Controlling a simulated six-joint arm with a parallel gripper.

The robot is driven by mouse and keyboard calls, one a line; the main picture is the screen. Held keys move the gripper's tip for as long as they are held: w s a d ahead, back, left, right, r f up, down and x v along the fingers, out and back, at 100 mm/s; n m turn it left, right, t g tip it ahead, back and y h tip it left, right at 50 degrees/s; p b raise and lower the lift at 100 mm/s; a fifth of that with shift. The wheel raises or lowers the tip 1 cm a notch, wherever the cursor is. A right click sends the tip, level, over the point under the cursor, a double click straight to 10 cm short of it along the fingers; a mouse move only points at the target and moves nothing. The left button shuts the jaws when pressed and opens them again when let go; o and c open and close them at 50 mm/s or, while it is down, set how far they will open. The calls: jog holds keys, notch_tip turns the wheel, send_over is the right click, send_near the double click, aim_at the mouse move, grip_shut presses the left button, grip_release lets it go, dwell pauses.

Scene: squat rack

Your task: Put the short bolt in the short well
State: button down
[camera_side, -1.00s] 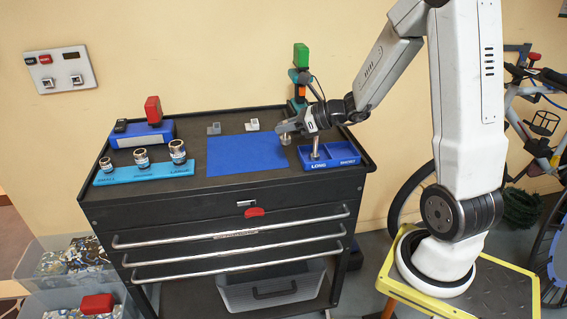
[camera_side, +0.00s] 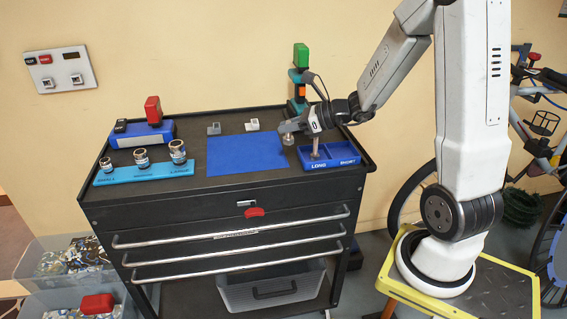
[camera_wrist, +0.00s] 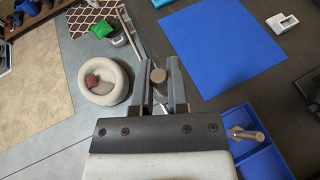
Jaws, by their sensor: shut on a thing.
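My gripper (camera_side: 286,132) is shut on the short bolt (camera_side: 289,144), which hangs upright below the fingers over the right edge of the blue mat. In the wrist view the bolt's round head (camera_wrist: 158,75) shows between the two fingers (camera_wrist: 160,72). The blue two-well tray (camera_side: 345,152) stands to the right of the gripper. A long bolt (camera_side: 315,147) stands in its well marked LONG; it also shows in the wrist view (camera_wrist: 248,134). The well marked SHORT (camera_side: 346,150) looks empty. Whether the held bolt's lower end touches the mat is unclear.
The flat blue mat (camera_side: 240,155) is bare on the black cart top. Two small grey blocks (camera_side: 252,125) lie behind it. A blue rack with several sockets (camera_side: 145,173) is at left. A green-topped tool (camera_side: 301,75) stands at the back right.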

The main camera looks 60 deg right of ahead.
jog(key=shift+w+a+r, duration=0.15)
jog(key=shift+w+a, duration=0.25)
jog(key=shift+a, duration=0.05)
jog(key=w+a+r+m+h, duration=0.1)
jog(key=w+a, duration=0.4)
jog(key=a, duration=0.7)
jog(key=shift+w+a+r, duration=0.2)
jog(key=shift+r, duration=0.3)
jog(key=shift+n+y, duration=0.5)
jog(key=s+d, duration=0.1)
jog(key=d, duration=0.3)
jog(key=s+d+f, duration=0.1)
jog(key=s+d, duration=0.1)
jog(key=d, duration=0.2)
jog(key=s+d, duration=0.2)
jog(key=d, duration=0.2)
jog(key=shift+s+d+f, duration=0.25)
jog(key=shift+d+f, duration=0.1)
jog(key=shift+f, duration=0.05)
jog(key=shift+s+d+f, duration=0.1)
jog(key=shift+s+d, duration=0.25)
jog(key=shift+s, duration=0.05)
